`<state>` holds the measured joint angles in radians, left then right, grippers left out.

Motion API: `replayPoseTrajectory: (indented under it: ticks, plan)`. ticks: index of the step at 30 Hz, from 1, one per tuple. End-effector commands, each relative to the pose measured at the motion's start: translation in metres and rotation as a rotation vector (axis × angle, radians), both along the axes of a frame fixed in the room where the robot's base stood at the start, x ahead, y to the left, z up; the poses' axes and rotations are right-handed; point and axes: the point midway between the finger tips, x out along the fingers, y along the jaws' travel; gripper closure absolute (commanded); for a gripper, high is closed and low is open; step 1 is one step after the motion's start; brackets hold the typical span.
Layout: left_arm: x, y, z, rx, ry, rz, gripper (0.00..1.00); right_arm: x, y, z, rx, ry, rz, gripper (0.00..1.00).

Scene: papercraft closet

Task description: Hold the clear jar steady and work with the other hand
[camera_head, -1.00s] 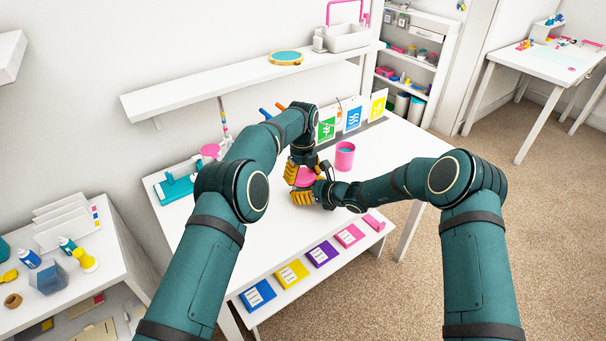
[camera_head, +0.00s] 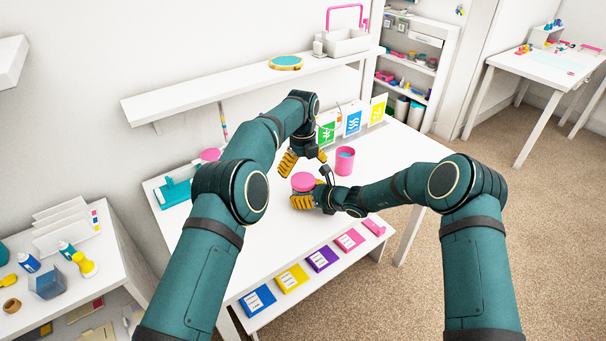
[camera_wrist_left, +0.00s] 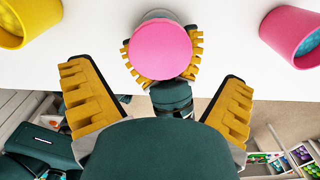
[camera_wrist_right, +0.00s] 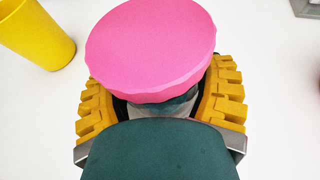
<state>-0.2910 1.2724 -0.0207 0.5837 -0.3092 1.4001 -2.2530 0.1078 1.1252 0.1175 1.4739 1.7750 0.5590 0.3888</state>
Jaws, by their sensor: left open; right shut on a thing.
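The clear jar (camera_wrist_right: 178,106) stands on the white table under a round pink lid (camera_head: 303,182); most of its body is hidden by the lid and my right gripper. The lid sits on the jar's top and looks slightly tilted in the right wrist view (camera_wrist_right: 150,45). My right gripper (camera_head: 304,201) is shut around the jar below the lid, one yellow finger on each side (camera_wrist_right: 160,100). My left gripper (camera_head: 304,164) is open and empty, above and behind the lid, apart from it. In the left wrist view the lid (camera_wrist_left: 160,49) lies ahead of its spread fingers (camera_wrist_left: 157,85).
A pink cup (camera_head: 344,161) stands right of the grippers; a yellow cup (camera_wrist_right: 38,32) is near too. Picture cards (camera_head: 352,121) stand at the table's back. Coloured cards (camera_head: 322,257) line the front ledge. A shelf (camera_head: 250,78) runs above. The table's front middle is clear.

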Motion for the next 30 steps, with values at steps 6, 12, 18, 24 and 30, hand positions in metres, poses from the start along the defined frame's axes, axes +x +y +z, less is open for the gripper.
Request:
replayPoseTrajectory:
  ticks: [6,12,18,24,30]
  plan:
    - [-0.001,-0.003,0.005,-0.003,0.005,-0.059,0.0,0.0,0.0,0.0,0.001,-0.001,0.0,1.0]
    - [-0.001,-0.004,0.019,-0.006,0.006,-0.186,0.0,0.0,0.0,0.0,0.001,-0.001,0.0,1.0]
    - [0.0,-0.001,0.031,-0.005,0.0,-0.271,0.0,0.0,0.0,0.0,0.001,-0.001,0.0,1.0]
    - [0.0,0.001,0.029,-0.002,-0.001,-0.299,0.0,0.0,0.0,0.0,0.001,-0.001,0.0,1.0]
    - [-0.001,0.001,0.003,-0.002,0.002,-0.298,0.0,0.0,0.0,0.0,0.001,-0.001,0.0,1.0]
